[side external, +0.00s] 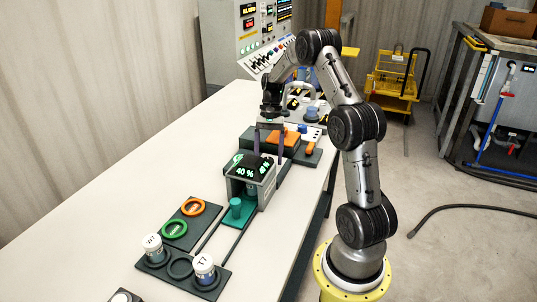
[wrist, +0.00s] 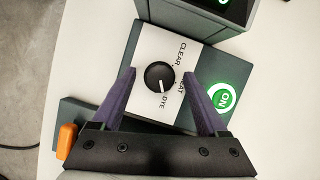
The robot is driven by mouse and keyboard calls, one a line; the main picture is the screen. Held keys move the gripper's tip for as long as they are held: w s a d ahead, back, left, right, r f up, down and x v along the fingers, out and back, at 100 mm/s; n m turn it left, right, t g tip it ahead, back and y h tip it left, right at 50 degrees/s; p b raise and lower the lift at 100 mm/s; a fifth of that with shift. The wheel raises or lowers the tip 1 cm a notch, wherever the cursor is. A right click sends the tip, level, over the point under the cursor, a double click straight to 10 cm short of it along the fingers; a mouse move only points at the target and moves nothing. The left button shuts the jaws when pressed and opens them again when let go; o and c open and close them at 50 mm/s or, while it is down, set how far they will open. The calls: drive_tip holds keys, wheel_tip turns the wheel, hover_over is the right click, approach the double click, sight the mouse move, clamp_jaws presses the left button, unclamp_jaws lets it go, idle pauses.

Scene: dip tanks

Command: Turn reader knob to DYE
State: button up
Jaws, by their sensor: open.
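The reader knob (wrist: 159,77) is a round black dial with a white pointer line, on a pale label plate in the wrist view. The plate reads CLEAR, a partly hidden word ending in "AT", and DYE. The pointer faces down the picture, roughly toward DYE. My gripper (wrist: 160,75) is open, its purple fingers either side of the knob with gaps showing. In the side external view my gripper (side external: 269,152) points down behind the reader (side external: 266,186), whose display shows 40 %. The knob is hidden there.
A green ON button (wrist: 222,98) sits right of the knob. An orange piece (wrist: 67,141) lies at lower left. The table's left side is clear.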

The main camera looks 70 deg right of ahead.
drive_tip(key=shift+r, duration=0.1)
drive_tip(key=v, duration=1.3)
drive_tip(key=shift+r, duration=0.25)
drive_tip(key=shift+d, duration=0.1)
